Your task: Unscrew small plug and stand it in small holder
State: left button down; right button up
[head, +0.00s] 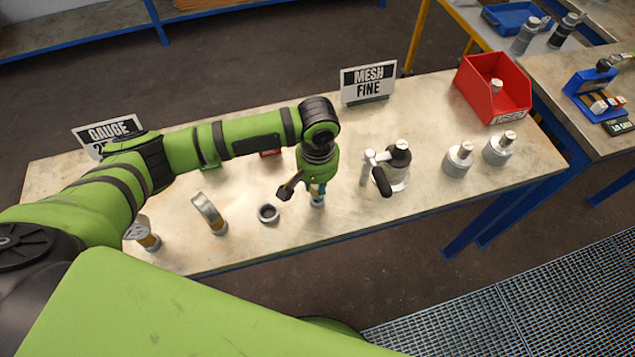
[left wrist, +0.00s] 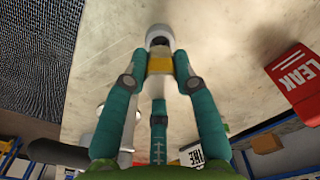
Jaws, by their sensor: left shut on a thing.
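My left gripper (head: 317,190) points down over the middle of the bench. In the left wrist view its teal fingers (left wrist: 160,75) are shut on a small silver piece with a yellow band (left wrist: 160,63). This piece also shows below the fingers in the head view (head: 317,203), at the bench top; I cannot tell whether it touches the bench. It may be the small plug, but the fingers hide part of it. A short open ring (head: 268,213) lies just left of the gripper; I cannot tell if it is the small holder. My right gripper is not in view.
A vessel with a black top and handle (head: 393,168) stands right of the gripper. Two silver capped cylinders (head: 458,160) are further right, near a red bin (head: 493,88). Signs line the back edge.

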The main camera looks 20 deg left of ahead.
pick_arm(q)
jog(key=shift+f, duration=0.4)
jog(key=shift+f+b, duration=0.55)
jog(key=shift+f, duration=0.35)
jog(key=c, duration=0.9)
grip_release()
jog(key=shift+r, duration=0.1)
notch_tip(320, 180, up, 12)
jog(key=shift+f, duration=0.1)
